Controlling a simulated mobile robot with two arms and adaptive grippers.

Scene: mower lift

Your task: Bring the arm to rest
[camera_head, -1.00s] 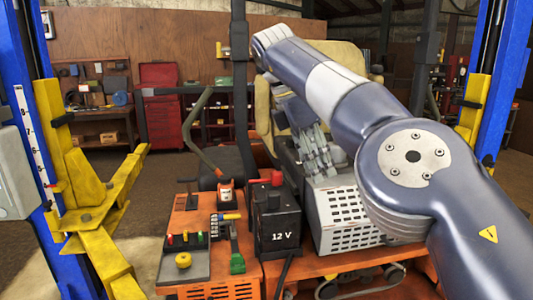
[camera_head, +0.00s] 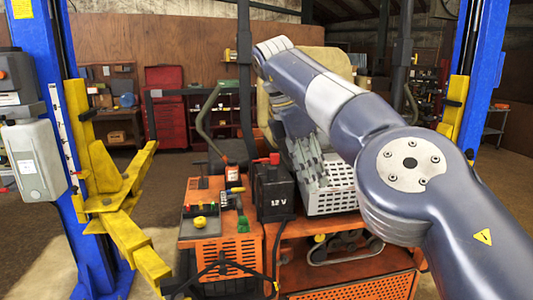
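My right arm comes in from the lower right of the head view and bends at a large grey joint, reaching up and back to the left. My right gripper (camera_head: 312,162) hangs below the forearm, pointing down in front of the white perforated box (camera_head: 333,190) on the orange mower (camera_head: 330,262). Its fingers look close together, but the arm and the angle hide whether they are open or shut. I see nothing clearly held in it. My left gripper is not in view.
A black 12 V battery (camera_head: 273,192) stands left of the white box. Blue lift posts (camera_head: 70,130) with yellow arms (camera_head: 125,215) flank the mower. A red cabinet (camera_head: 165,105) stands behind. Floor shows at lower left.

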